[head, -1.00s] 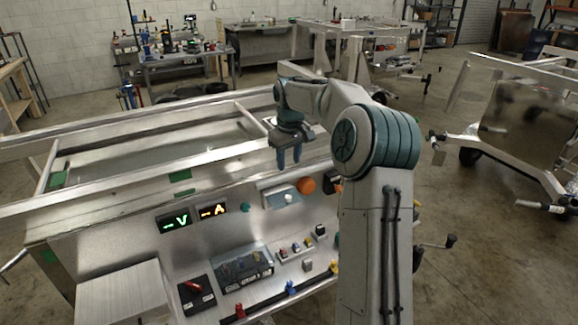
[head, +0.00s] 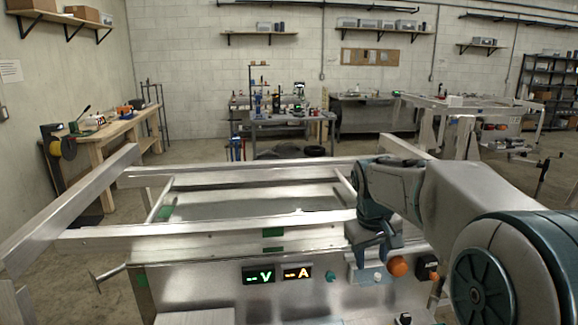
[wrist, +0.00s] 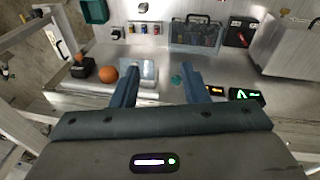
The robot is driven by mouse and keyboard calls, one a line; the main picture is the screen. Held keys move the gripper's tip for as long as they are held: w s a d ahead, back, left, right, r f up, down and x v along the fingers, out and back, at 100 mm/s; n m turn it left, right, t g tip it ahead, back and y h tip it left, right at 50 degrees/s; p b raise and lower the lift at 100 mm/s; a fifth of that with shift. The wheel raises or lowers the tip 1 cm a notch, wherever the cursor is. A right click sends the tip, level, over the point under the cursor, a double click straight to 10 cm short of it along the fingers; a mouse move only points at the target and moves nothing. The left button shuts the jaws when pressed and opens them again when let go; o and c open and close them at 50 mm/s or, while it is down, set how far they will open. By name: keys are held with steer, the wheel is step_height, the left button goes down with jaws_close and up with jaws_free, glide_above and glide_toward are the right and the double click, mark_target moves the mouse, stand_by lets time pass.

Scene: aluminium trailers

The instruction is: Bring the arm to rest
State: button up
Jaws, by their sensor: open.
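My arm reaches in from the right in the head view. My gripper (head: 375,262) hangs at its end, fingers pointing down, in front of the trailer's metal panel. In the wrist view my gripper (wrist: 160,85) shows two blue fingers spread apart with nothing between them. Beyond the fingers lie the panel surface, an orange knob (wrist: 108,74) and a small teal knob (wrist: 176,80). The orange knob also shows in the head view (head: 397,266), just right of the fingers. I cannot tell the exact gap between fingertips and panel.
The aluminium trailer frame (head: 200,233) spans the front. Its panel carries a green V display (head: 258,275) and an orange A display (head: 297,272). The wrist view shows a clear box (wrist: 195,33) and a red switch (wrist: 238,32). Workbenches stand along the back wall.

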steer(key=s+a+f+m, duration=0.1)
steer(key=s+f, duration=0.1)
steer(key=s, duration=0.9)
steer(key=s+a+f+m+t+y+b, duration=0.1)
steer(key=s+a+f, duration=0.1)
steer(key=s, duration=0.9)
steer(key=shift+s+a+f+m+t+y, duration=0.15)
steer(key=shift+s+f+m+t+y, duration=0.2)
steer(key=shift+f, duration=0.5)
stand_by(0.8)
